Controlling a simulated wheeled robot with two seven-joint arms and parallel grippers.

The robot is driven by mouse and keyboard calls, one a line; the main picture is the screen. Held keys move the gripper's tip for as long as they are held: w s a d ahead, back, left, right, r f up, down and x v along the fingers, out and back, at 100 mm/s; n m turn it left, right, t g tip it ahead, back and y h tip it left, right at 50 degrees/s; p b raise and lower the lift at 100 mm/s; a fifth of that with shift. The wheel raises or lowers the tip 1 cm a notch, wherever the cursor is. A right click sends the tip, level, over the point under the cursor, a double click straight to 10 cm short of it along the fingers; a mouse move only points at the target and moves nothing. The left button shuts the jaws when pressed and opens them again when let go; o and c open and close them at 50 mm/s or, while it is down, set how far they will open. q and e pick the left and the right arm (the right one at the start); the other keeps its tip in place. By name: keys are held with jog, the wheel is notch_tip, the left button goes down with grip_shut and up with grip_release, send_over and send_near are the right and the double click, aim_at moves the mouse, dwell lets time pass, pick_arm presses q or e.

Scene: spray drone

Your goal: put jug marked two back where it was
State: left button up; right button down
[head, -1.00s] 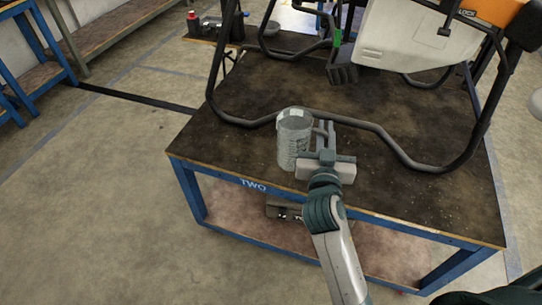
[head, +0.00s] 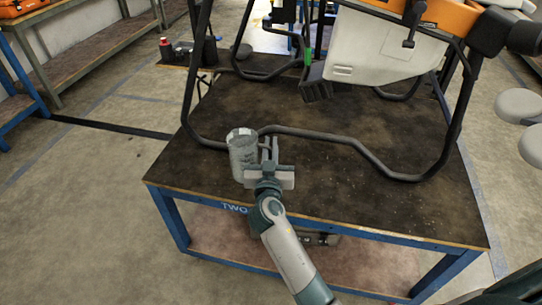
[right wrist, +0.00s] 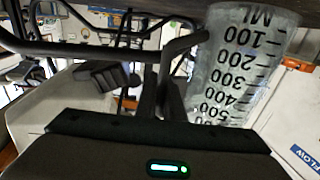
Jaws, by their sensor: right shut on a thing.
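A grey, translucent measuring jug (head: 242,155) is near the front left of the dark-topped bench (head: 380,205) marked TWO. My right gripper (head: 268,166) is shut on its handle, on the jug's right side. The jug looks about upright; I cannot tell whether its base touches the bench top. In the right wrist view the jug (right wrist: 245,65) shows black volume marks, with its handle (right wrist: 172,75) between my fingers. No number two shows on the jug itself. My left gripper is out of view.
A black tubular frame (head: 345,134) of the large white and orange drone (head: 385,48) stands on the bench just behind the jug. Dark items (head: 318,239) lie on the lower shelf. A red-capped bottle (head: 166,48) stands beyond. The bench's front right top is clear.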

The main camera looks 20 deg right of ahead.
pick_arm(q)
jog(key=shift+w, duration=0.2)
pick_arm(e)
jog(key=shift+f, duration=0.1)
jog(key=shift+f, duration=0.3)
notch_tip(320, 180, down, 3)
jog(key=shift+r, duration=0.1)
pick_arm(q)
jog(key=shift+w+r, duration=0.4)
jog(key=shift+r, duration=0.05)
pick_arm(e)
jog(key=shift+f, duration=0.2)
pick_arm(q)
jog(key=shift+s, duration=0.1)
pick_arm(e)
jog(key=shift+f, duration=0.1)
jog(key=c, duration=1.9)
grip_release()
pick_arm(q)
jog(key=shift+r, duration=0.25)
pick_arm(e)
jog(key=shift+o, duration=0.2)
